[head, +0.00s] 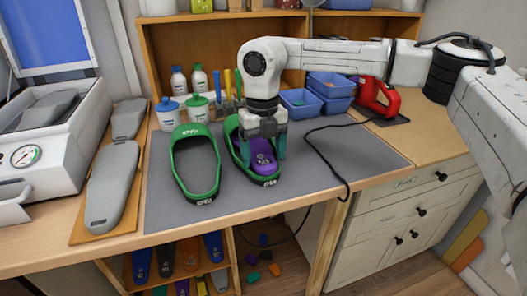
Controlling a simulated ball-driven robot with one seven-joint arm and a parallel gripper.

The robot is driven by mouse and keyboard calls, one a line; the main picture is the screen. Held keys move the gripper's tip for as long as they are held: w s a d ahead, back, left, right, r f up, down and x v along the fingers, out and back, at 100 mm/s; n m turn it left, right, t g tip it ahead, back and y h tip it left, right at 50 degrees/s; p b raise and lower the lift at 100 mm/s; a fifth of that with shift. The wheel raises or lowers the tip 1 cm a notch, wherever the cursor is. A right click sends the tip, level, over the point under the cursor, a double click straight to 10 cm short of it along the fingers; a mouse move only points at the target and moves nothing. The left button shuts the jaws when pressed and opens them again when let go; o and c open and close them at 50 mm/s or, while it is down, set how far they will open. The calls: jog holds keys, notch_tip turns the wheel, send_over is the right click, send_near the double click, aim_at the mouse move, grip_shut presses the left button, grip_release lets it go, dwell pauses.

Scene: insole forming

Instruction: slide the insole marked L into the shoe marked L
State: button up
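I cannot read an L on either. A purple insole (263,160) with a pale mark lies in or just over the right shoe. My gripper (264,150) points down over that shoe. My gripper hides the insole's far part.
White bottles (168,113) and tools stand behind the shoes. Blue bins (299,102) and a red hand tool (379,97) with a black cable are at the right. Grey forms (112,185) lie on a board at the left.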

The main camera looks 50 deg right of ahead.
jog(key=shift+o, duration=1.3)
notch_tip(320, 180, up, 11)
jog(key=shift+w, duration=0.15)
jog(key=shift+d+f, duration=0.1)
